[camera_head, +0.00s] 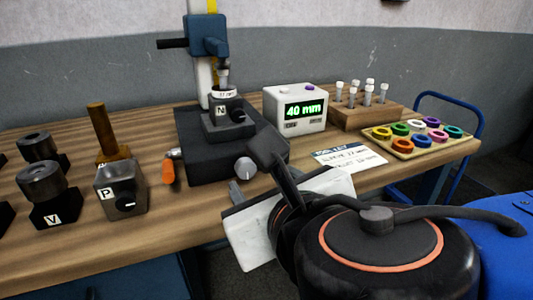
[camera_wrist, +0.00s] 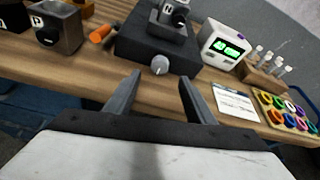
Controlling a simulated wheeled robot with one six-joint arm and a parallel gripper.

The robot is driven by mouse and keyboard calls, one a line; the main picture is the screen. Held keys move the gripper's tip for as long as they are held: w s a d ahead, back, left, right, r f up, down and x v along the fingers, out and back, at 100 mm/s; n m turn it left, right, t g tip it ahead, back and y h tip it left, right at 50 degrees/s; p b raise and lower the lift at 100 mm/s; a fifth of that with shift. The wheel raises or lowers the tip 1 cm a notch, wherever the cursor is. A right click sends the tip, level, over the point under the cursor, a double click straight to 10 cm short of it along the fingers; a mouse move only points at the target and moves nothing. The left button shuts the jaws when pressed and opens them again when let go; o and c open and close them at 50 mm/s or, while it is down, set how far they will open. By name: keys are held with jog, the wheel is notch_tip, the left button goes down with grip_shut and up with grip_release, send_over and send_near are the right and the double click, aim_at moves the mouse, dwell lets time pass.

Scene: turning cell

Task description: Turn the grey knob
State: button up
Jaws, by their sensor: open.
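The grey knob (camera_head: 245,168) sits on the front face of a black base (camera_head: 190,150), low and toward its right end. In the wrist view the knob (camera_wrist: 160,65) shows ahead of and between my two fingers, with a light mark on its face. My gripper (camera_wrist: 158,88) is open and empty, its fingers apart, short of the knob and not touching it. In the head view my gripper (camera_head: 252,172) is partly hidden by my own wrist and arm.
A block marked N (camera_head: 228,118) stands on the base under a blue column head (camera_head: 207,32). An orange-handled lever (camera_head: 168,172) is at the base's left, beside a block marked P (camera_head: 121,190). A display reading 40 mm (camera_head: 295,108), a paper card (camera_head: 348,159) and a ring tray (camera_head: 418,138) lie right.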

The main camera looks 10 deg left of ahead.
aim_at(247, 169)
jog(key=shift+x, duration=4.7)
jog(key=shift+c, duration=0.3)
jog(key=c, duration=1)
